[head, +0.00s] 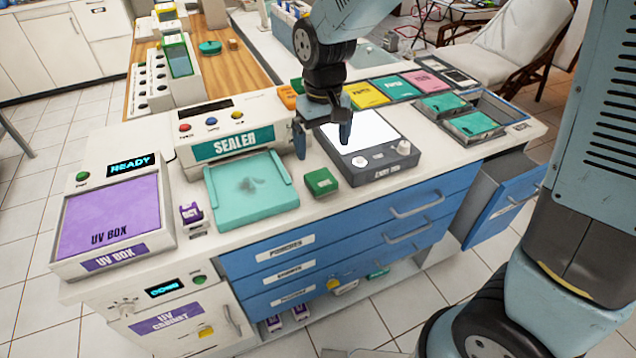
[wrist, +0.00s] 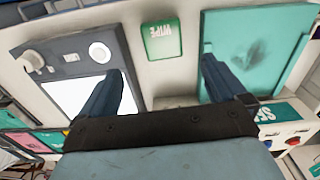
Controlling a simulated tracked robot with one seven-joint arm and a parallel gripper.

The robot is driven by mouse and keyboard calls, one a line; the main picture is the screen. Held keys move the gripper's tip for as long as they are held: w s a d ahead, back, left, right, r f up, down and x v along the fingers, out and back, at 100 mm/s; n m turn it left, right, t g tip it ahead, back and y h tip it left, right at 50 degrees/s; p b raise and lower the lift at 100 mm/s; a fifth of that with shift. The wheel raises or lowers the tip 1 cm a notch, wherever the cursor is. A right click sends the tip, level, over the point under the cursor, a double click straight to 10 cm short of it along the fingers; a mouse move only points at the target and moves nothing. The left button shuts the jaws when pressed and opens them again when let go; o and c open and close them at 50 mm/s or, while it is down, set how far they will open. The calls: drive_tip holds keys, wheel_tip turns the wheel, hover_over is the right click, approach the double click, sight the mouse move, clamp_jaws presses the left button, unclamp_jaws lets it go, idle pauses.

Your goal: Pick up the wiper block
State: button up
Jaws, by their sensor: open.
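The wiper block is a small green block (head: 321,182) on the white counter, between the teal sealer tray and the light box in the head view. In the wrist view the green block (wrist: 162,40) shows upside-down "WIPE" lettering on its face. My gripper (head: 323,148) is open and empty above the counter, behind and above the block in the head view. In the wrist view its two fingers (wrist: 158,75) are spread wide, and the block appears beyond the gap between them, apart from both.
The teal sealer tray (head: 250,196), bearing a dark smudge, lies left of the block. The light box (head: 388,160) with knobs stands close on the right. The purple-topped UV box (head: 108,215) is far left. An open drawer (head: 510,205) juts out at the right.

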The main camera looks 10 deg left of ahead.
sight(321, 178)
wheel_tip(321, 178, down, 4)
drive_tip(key=shift+s+a+f, duration=0.1)
drive_tip(key=shift+s+f, duration=0.05)
drive_tip(key=shift+f, duration=1.2)
drive_tip(key=shift+s+a+f, duration=0.1)
drive_tip(key=shift+f, duration=1.2)
drive_tip(key=shift+c, duration=0.3)
drive_tip(key=c, duration=1.1)
drive_tip(key=shift+r, duration=0.15)
